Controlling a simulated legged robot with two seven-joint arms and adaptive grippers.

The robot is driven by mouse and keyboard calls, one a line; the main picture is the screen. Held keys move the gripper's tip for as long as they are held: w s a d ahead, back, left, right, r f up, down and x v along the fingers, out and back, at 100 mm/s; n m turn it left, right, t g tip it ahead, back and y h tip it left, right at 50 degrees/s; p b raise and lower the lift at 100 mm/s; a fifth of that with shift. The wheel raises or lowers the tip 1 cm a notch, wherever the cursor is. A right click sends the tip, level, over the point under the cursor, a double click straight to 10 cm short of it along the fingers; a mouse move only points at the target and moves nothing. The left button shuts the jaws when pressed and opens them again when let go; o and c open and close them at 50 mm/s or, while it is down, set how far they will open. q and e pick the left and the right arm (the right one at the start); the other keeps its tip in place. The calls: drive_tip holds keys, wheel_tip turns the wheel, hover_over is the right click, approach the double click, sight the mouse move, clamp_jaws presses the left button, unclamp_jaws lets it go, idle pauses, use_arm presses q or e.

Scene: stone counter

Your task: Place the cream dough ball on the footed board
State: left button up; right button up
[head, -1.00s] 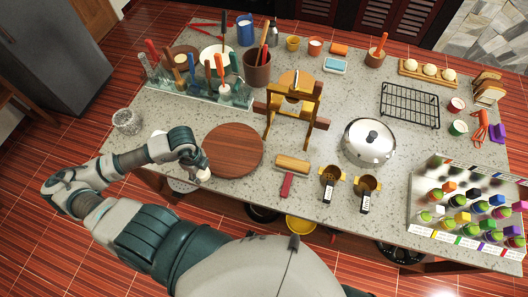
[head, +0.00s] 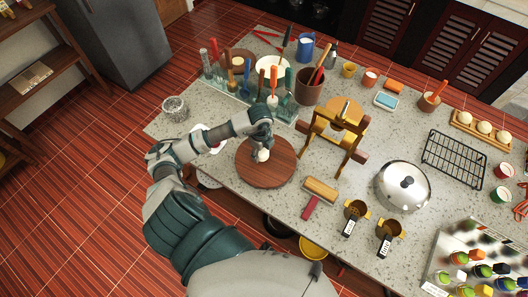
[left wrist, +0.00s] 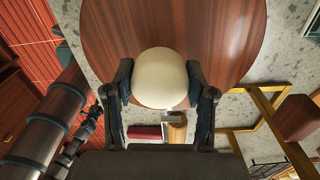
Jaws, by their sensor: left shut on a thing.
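The cream dough ball (head: 263,156) shows as a small pale ball at the tip of my left gripper (head: 262,148). In the left wrist view the ball (left wrist: 161,78) sits between the two dark fingers, which are shut on it from both sides. The footed board (head: 280,174) is a round, reddish-brown wooden disc on the counter; its feet are hidden. The ball is over the board, inside its rim. The board (left wrist: 225,35) fills the upper middle of the left wrist view. I cannot tell whether the ball touches it. My right gripper is not in view.
A wooden frame stand (head: 335,135) rises right of the board. A glass jar (head: 174,108) stands on the left.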

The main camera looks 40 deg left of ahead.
sight(265, 153)
use_arm(q)
drive_tip(key=shift+w+d+f, duration=0.1)
drive_tip(key=shift+w+d, duration=0.05)
drive_tip(key=shift+w, duration=0.75)
drive_tip(key=shift+d+f, duration=0.15)
drive_tip(key=shift+f, duration=0.5)
drive_tip(key=shift+d+f, duration=0.15)
drive_tip(key=shift+f, duration=0.85)
drive_tip(key=o, duration=1.2)
drive_tip(key=shift+a+f, duration=0.1)
drive_tip(key=shift+a, duration=0.3)
drive_tip(key=shift+d, duration=0.2)
drive_tip(key=shift+r, duration=0.5)
wheel_tip(265, 153, up, 11)
drive_tip(key=shift+r, duration=0.1)
